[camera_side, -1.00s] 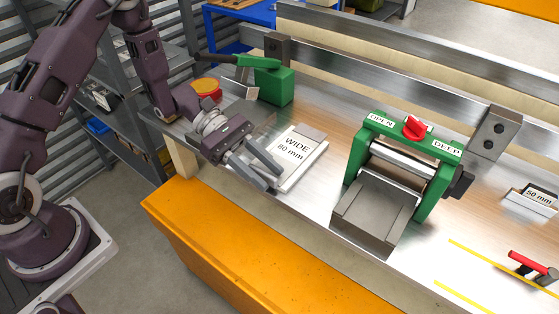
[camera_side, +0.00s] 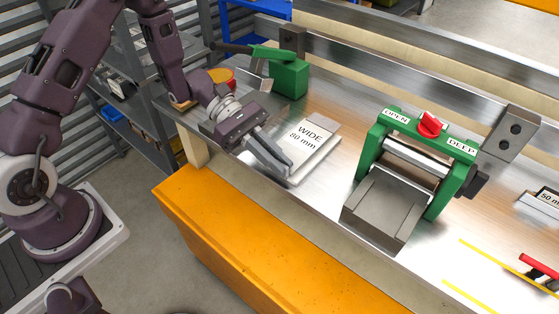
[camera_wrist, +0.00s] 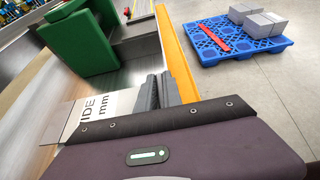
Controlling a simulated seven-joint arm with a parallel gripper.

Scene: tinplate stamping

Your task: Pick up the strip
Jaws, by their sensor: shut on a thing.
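The strip appears to be the thin flat piece marked "WIDE 80 mm" (camera_side: 309,145), pale with a bare grey far end, lying on the bench in the side view. It also shows in the wrist view (camera_wrist: 115,104), partly hidden behind my wrist housing. I cannot tell whether the label is on the strip or on a rest under it. My gripper (camera_side: 283,167) is at its near left edge, fingers together and shut on that edge. In the wrist view the fingers (camera_wrist: 160,88) are side by side; the gripped edge is hidden. I see no clear gap under the strip.
A green roller press (camera_side: 410,165) with a red knob and grey feed bed stands to the right. A green lever tool (camera_side: 288,75) stands behind. An orange front panel (camera_side: 260,240) runs below the bench edge. A blue pallet (camera_wrist: 235,45) is on the floor.

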